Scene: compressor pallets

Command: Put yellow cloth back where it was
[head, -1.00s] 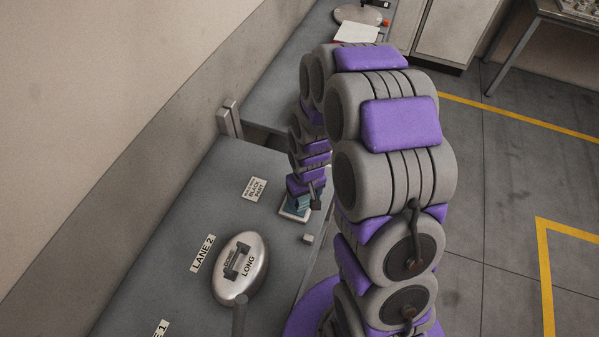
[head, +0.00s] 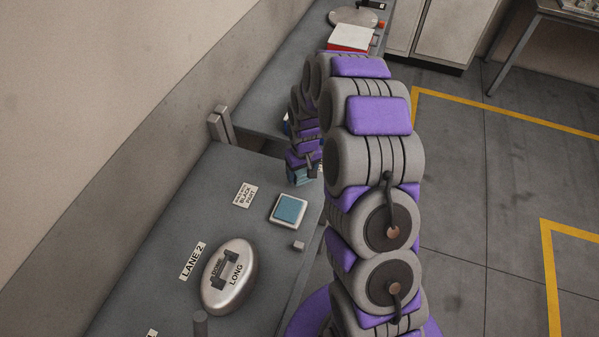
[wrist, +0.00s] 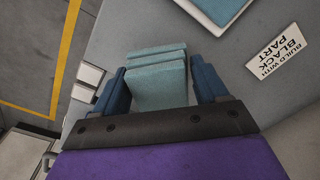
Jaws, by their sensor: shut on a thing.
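My gripper (wrist: 157,78) is shut on a folded teal cloth (wrist: 158,85), which sits between its two blue fingers in the wrist view. In the head view my gripper (head: 303,170) is near the far right corner of the near table, with the teal cloth (head: 300,178) just showing below it. A white-rimmed tray (head: 274,221) with a blue-teal cloth or pad (head: 288,209) in it lies nearer on the table, apart from the gripper. Its edge also shows in the wrist view (wrist: 200,18). I see no yellow cloth.
A "build with black part" label (head: 245,195) lies left of the tray. A silver oval part (head: 229,280) marked "LONG" stands by the "LANE 2" label (head: 192,262). A farther table (head: 262,108) holds a red-and-white box (head: 349,38).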

